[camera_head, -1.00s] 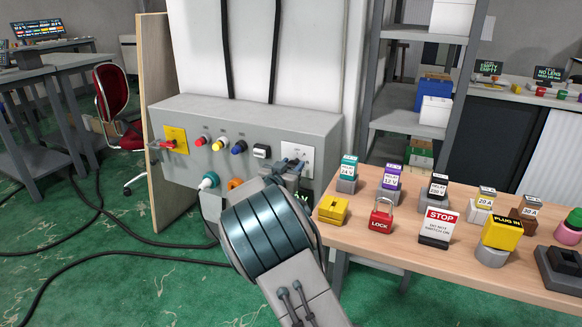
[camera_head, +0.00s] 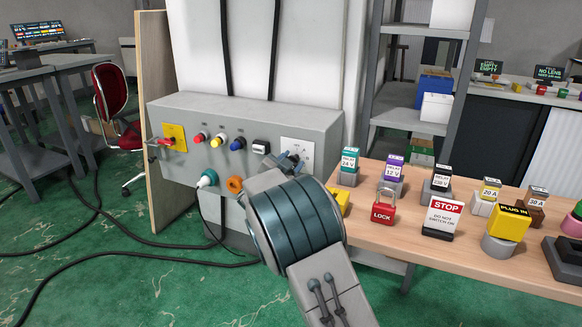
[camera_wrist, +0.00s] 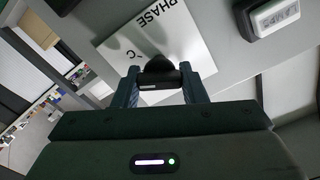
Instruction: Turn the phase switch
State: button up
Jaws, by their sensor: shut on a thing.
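The phase switch is a black knob (camera_wrist: 160,70) on a white plate (camera_wrist: 124,52) marked PHASE, seen in the wrist view. The plate (camera_head: 306,150) is at the right end of the grey box's front in the head view. My gripper (camera_wrist: 160,84) has its two fingers on either side of the knob and is shut on it. In the head view my gripper (camera_head: 288,162) reaches the plate from the lower right, and my fingers and wrist hide most of the knob. The lettering near the knob is partly covered, so its setting is unclear.
The grey box (camera_head: 185,108) also carries a red handle (camera_head: 166,142) on a yellow plate, colored lamps (camera_head: 218,140), a teal plug (camera_head: 207,179) and an orange socket (camera_head: 235,185). A wooden table (camera_head: 405,243) with relays, a red padlock (camera_head: 384,206) and a STOP sign (camera_head: 444,218) stands close right.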

jog(key=shift+f+m+b, duration=0.1)
jog(key=shift+m+b, duration=0.8)
jog(key=shift+m, duration=0.7)
jog(key=o, duration=1)
jog(key=p+v, duration=0.2)
jog(key=v, duration=1.2)
jog(key=shift+p, duration=0.35)
